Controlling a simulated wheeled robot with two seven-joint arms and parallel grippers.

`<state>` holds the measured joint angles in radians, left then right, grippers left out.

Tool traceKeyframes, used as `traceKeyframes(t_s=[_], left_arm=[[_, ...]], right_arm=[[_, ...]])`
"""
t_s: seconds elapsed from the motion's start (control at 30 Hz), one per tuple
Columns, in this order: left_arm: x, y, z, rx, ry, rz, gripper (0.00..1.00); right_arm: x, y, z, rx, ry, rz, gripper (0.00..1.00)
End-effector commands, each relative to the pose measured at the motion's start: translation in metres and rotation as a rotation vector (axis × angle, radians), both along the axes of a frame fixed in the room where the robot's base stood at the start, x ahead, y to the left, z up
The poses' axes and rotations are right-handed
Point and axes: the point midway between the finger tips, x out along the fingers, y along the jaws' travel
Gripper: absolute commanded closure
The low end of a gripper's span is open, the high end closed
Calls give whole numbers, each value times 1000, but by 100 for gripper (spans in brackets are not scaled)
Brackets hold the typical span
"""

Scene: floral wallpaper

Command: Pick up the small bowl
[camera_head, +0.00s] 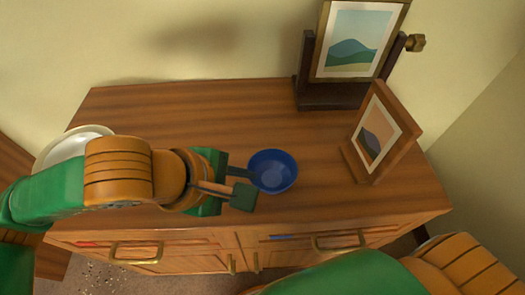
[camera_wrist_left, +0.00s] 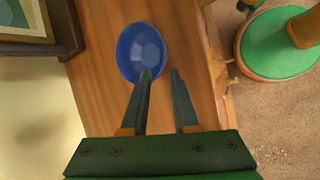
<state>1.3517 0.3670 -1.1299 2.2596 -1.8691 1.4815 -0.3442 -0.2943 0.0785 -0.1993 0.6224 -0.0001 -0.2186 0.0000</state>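The small blue bowl (camera_head: 274,171) stands upright and appears empty on the wooden cabinet top, near its middle. My left gripper (camera_head: 246,184) reaches in from the left and is open, with its fingertips at the bowl's left side. In the left wrist view, the bowl (camera_wrist_left: 141,50) lies just beyond my left gripper (camera_wrist_left: 160,74). One fingertip overlaps the bowl's near rim, and the other is beside it over bare wood. I cannot tell whether the fingertip touches the bowl. My right arm shows at the lower right, but its gripper is out of view.
A white dish (camera_head: 75,143) sits at the cabinet's left end, partly hidden by my left arm. A framed picture on a dark stand (camera_head: 340,95) and a tilted wooden frame (camera_head: 380,135) stand at the right. The cabinet top (camera_head: 190,105) is clear behind the bowl.

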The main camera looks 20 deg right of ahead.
Motion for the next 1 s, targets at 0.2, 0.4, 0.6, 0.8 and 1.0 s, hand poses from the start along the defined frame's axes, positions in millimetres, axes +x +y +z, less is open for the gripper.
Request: traceKeyframes(t_s=[0.2,0.4,0.6,0.8,1.0], left_arm=[[5,-23,-27,0,10,-3,72],[11,-38,-51,-3,5,-2,72],[11,-39,-52,-4,4,-3,75],[11,-39,-52,-4,5,-2,100],[11,-39,-51,-5,5,-2,100]], right_arm=[[-6,0,13,0,12,0,50],[-7,0,14,0,14,1,50],[-6,0,14,-1,12,1,50],[-5,0,14,0,11,1,50],[-5,-1,14,-2,10,2,50]])
